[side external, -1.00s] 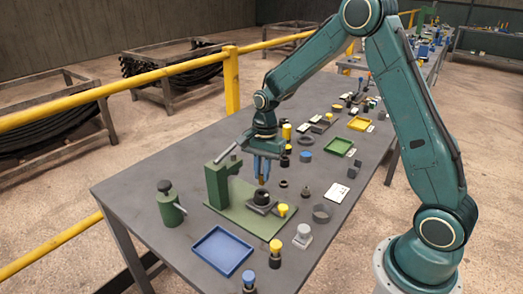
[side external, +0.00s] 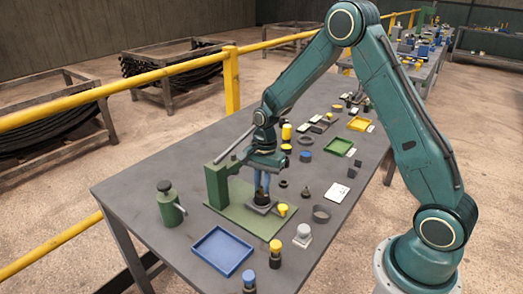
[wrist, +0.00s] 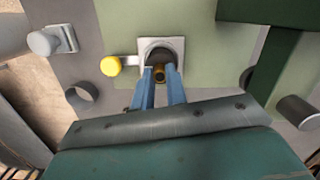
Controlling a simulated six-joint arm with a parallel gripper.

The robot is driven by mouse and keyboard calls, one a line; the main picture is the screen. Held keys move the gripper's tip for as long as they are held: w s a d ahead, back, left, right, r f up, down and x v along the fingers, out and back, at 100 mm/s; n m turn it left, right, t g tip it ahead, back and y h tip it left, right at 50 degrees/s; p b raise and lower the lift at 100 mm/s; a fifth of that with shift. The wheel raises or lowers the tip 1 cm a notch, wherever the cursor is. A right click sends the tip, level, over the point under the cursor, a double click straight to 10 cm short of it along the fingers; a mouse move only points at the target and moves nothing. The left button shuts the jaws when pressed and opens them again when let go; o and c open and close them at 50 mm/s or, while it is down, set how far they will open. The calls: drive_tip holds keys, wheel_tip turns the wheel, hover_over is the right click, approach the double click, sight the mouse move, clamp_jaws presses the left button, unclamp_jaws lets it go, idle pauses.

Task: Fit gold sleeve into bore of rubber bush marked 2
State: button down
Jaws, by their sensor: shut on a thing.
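My gripper (side external: 261,190) is shut on the gold sleeve (wrist: 159,73), which shows as a small brass-coloured ring between the blue fingertips (wrist: 159,76) in the wrist view. The black rubber bush (wrist: 158,53) sits in a square grey holder (wrist: 178,44) on the green fixture plate. The fingertips and sleeve are at the bush, overlapping its near side in the wrist view. I cannot tell whether the sleeve's lower end is inside the bore. In the side view the fingers hide much of the bush. No number mark is readable.
A yellow-topped knob (wrist: 110,66) is beside the holder. A green upright post (side external: 217,186) stands on the green plate (side external: 235,218), close to my gripper. A blue tray (side external: 222,251) lies in front. Several small parts and trays stand further back.

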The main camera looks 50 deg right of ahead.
drive_tip(key=c, duration=1.4)
unclamp_jaws()
drive_tip(key=shift+f, duration=0.1)
wheel_tip(320, 180, up, 12)
drive_tip(key=d, duration=0.1)
drive_tip(key=shift+w+d, duration=0.15)
drive_tip(key=shift+d, duration=0.05)
